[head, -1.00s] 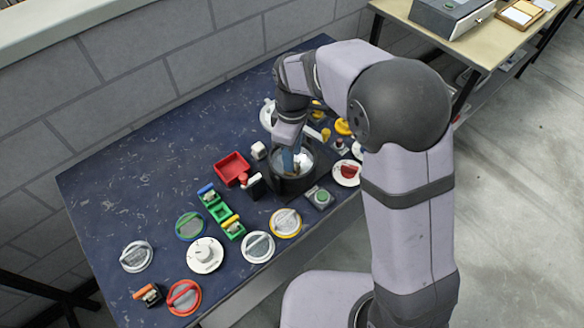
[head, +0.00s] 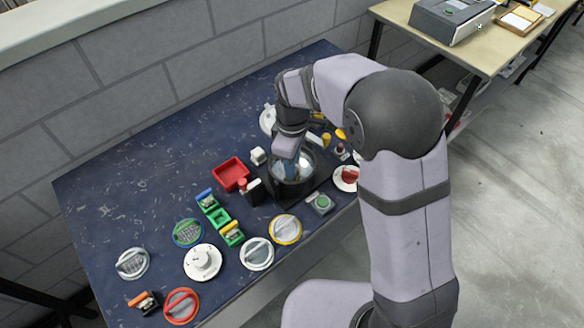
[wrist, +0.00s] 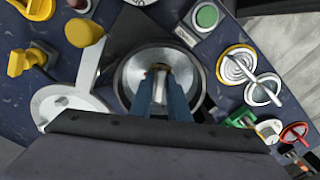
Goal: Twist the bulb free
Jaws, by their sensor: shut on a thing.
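A black round lamp housing (head: 292,187) with a shiny reflector bowl stands near the table's right front edge. It also shows in the wrist view, with the reflector (wrist: 132,75) around my fingers. My gripper (wrist: 163,84) reaches down into the bowl with its two blue fingers. It is shut on the bulb (wrist: 160,68), of which only a small pale part shows between the fingertips. The fingers and the gripper's body hide the rest of the bulb and its socket. In the head view my wrist covers part of the bowl.
A red bin (head: 231,173) stands left of the housing. Several dials and switches crowd around it, such as a green button (head: 320,203), a yellow-rimmed dial (head: 286,229) and a white-and-red knob (head: 346,178). The table's left back is clear.

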